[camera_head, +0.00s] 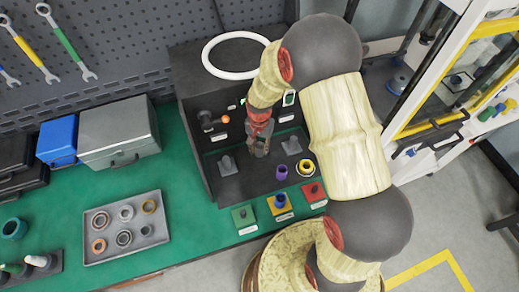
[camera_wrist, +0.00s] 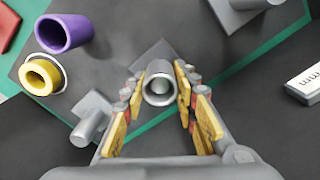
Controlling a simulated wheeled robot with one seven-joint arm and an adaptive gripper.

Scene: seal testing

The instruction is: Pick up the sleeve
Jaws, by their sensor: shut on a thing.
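My gripper (camera_head: 259,150) is over the dark floor of the test station. In the wrist view its fingers (camera_wrist: 158,92) are shut on a grey metal sleeve (camera_wrist: 158,84), one finger on each side, with the sleeve's open end facing the camera. In the head view the fingers hide most of this sleeve. A purple sleeve (camera_head: 281,172) stands apart to the right of the gripper; it also shows at the upper left of the wrist view (camera_wrist: 64,33). A yellow ring-shaped piece (camera_head: 305,167) stands beside the purple one and also shows in the wrist view (camera_wrist: 41,75).
Grey fixtures with posts stand left (camera_head: 227,165) and right (camera_head: 291,145) of the gripper. Green (camera_head: 243,215), yellow (camera_head: 279,203) and red (camera_head: 313,192) pads line the station's front. A tray (camera_head: 160,215) of rings lies left, beyond the station's dark side wall (camera_head: 196,165).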

